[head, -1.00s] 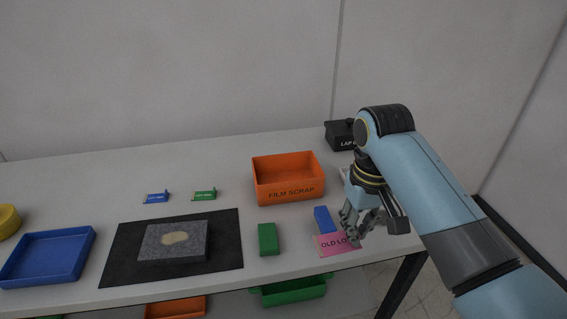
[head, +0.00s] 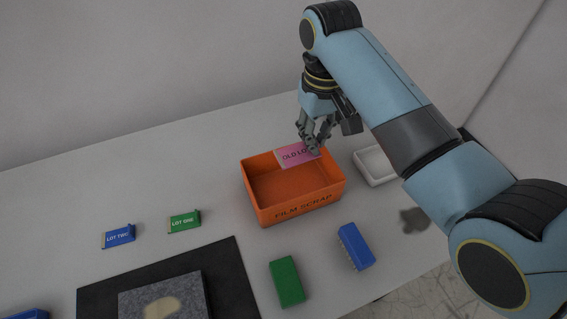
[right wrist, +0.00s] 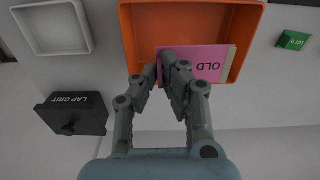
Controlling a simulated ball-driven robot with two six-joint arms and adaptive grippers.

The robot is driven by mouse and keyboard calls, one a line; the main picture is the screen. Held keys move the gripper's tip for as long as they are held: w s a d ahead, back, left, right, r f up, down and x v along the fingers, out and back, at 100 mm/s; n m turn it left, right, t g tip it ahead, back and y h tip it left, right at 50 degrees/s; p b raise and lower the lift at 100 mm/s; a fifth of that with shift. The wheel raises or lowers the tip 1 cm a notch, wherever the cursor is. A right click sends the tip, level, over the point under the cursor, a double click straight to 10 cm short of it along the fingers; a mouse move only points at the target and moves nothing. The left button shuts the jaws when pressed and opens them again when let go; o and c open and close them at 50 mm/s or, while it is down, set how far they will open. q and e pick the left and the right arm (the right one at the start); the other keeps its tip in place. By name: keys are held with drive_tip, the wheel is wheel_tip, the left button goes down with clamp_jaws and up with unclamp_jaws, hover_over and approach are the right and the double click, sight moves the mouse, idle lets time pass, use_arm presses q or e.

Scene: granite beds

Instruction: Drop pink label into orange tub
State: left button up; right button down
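The pink label (head: 297,154), marked "OLD LO...", is in my right gripper (head: 314,150), whose fingers cover one end of it. In the right wrist view the right gripper (right wrist: 167,58) is shut on the pink label (right wrist: 205,64). The orange tub (head: 262,212), marked "FILM SCRAP", stands on the table. The label is over the back part of the tub, near its far rim. The orange tub also shows behind the label in the right wrist view (right wrist: 128,40). My left gripper is in neither view.
A blue block (head: 355,246) and a green block (head: 287,282) lie in front of the tub. Blue (head: 119,236) and green (head: 184,221) lot tags stand to its left. A white tray (head: 366,173) is to its right. A black lap grit box (right wrist: 72,115) is nearby.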

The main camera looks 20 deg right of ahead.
drive_tip(key=shift+s+f, duration=0.1)
drive_tip(key=shift+f, duration=0.7)
wheel_tip(320, 180, down, 4)
drive_tip(key=shift+f, duration=0.1)
drive_tip(key=c, duration=1.9)
unclamp_jaws()
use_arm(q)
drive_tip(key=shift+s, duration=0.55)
use_arm(e)
drive_tip(key=o, duration=0.5)
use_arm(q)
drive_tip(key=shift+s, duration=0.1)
use_arm(e)
drive_tip(key=shift+r, duration=0.2)
